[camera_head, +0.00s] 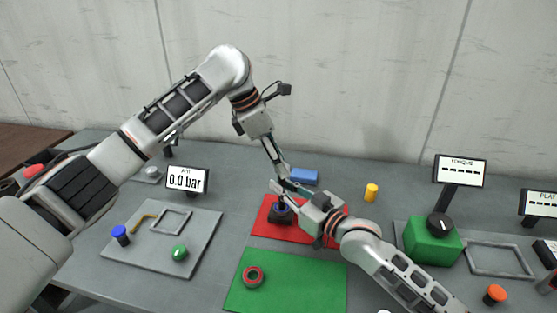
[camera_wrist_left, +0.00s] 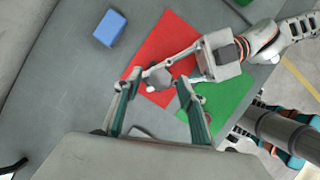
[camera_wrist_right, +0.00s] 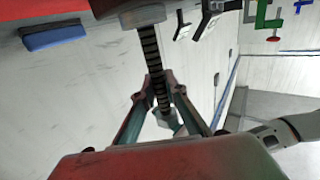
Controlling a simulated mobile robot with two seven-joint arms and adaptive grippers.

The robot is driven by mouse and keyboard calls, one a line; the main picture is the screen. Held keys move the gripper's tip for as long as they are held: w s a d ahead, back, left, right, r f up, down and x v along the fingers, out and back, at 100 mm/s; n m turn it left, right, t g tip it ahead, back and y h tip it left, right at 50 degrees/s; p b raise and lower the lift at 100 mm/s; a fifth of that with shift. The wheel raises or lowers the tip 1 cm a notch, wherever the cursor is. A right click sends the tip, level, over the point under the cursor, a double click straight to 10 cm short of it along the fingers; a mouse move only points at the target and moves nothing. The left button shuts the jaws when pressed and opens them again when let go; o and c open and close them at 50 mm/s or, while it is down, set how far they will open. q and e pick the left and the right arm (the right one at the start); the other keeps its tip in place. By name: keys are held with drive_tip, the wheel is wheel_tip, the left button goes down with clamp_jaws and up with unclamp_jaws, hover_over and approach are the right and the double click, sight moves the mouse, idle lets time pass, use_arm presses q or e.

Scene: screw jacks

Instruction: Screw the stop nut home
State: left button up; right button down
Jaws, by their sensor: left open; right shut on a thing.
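The screw jack (camera_head: 281,214) stands on the red mat (camera_head: 268,231), its dark base partly hidden. In the right wrist view its threaded spindle (camera_wrist_right: 149,45) runs out of a grey round body (camera_wrist_right: 143,15). My right gripper (camera_head: 282,187) is shut on the spindle, its fingertips meeting around it (camera_wrist_right: 156,78). A small silver piece (camera_wrist_right: 165,119) shows at the spindle's far end. My left gripper (camera_wrist_left: 160,86) is open above the jack, with a grey rounded piece (camera_wrist_left: 158,79) between its fingers in view. I cannot tell which piece is the stop nut.
A red ring (camera_head: 253,277) lies on the green mat (camera_head: 310,290). A blue block (camera_head: 304,177) and a yellow cylinder (camera_head: 371,193) stand behind. A grey board (camera_head: 200,255) with knobs is at left, a green box (camera_head: 432,242) at right. Both arms are close together over the jack.

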use_arm(q)
drive_tip(key=shift+r, duration=2.2)
